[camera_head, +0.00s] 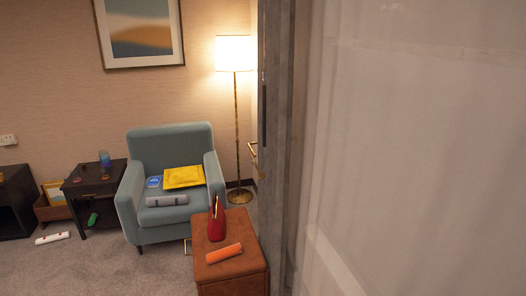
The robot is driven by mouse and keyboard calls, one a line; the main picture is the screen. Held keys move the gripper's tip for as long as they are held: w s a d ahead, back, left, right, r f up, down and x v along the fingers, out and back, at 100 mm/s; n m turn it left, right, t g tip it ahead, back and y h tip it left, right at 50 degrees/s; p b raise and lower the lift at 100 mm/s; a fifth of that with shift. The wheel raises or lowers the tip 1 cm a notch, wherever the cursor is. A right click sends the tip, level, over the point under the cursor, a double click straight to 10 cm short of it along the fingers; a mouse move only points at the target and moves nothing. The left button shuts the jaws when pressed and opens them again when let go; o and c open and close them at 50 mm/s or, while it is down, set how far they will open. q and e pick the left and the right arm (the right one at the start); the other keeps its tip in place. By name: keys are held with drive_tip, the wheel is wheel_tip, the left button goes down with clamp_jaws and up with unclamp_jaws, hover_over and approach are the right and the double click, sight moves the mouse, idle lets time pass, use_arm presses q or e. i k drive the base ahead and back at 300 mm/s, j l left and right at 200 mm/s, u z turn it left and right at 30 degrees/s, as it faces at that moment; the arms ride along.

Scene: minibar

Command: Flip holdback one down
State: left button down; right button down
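A small brass-coloured fitting (254,158) sticks out to the left from the edge of the grey upright panel or curtain (280,150), just right of the floor lamp's pole. It looks like a holdback, but it is small and partly cut off by the panel edge. I cannot tell for sure which way it is flipped. A pale sheer curtain (420,150) fills the right side of the view. Neither of my grippers shows in the head view.
A lit floor lamp (235,54) stands behind. Open carpet lies front left.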

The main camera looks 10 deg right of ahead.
sight(261, 175)
drive_tip(key=i+z, duration=0.1)
drive_tip(key=i, duration=0.7)
drive_tip(key=i+j+z, duration=0.1)
drive_tip(key=i, duration=0.75)
drive_tip(key=i+j+z, duration=0.1)
drive_tip(key=i+j, duration=0.05)
drive_tip(key=j, duration=0.05)
